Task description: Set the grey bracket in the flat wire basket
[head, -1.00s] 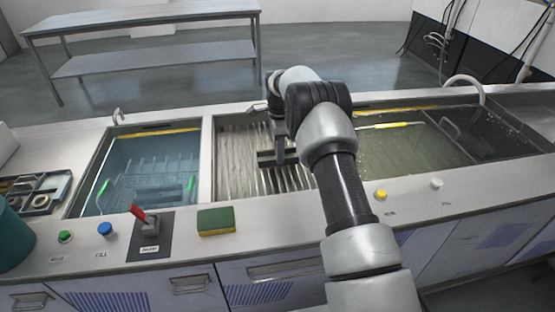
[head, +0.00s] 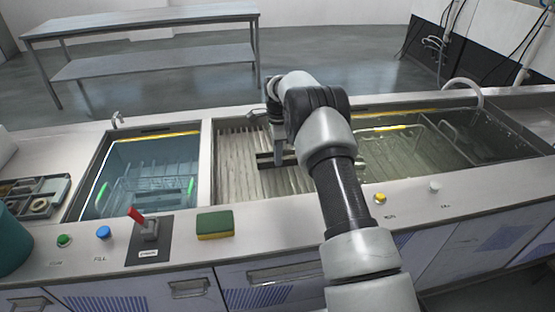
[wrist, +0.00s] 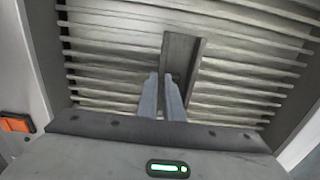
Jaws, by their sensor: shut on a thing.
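The grey bracket (wrist: 182,55) is a dark grey angled piece over the ribbed middle basin. It shows in the head view as a short dark bar (head: 265,160). My gripper (wrist: 165,84) is shut on its near end; in the head view, my gripper (head: 280,152) is partly covered by my arm. I cannot tell whether the bracket touches the ribs. A wire basket with green handles (head: 190,187) sits in the blue water of the left tank. A mesh basket (head: 470,140) sits in the right tank. I cannot tell which is the flat one.
The ribbed drain floor (head: 236,180) fills the middle basin, with walls on both sides. A green and yellow sponge (head: 215,225), a red lever (head: 137,215) and coloured buttons lie along the front ledge. A parts tray (head: 40,200) is at far left.

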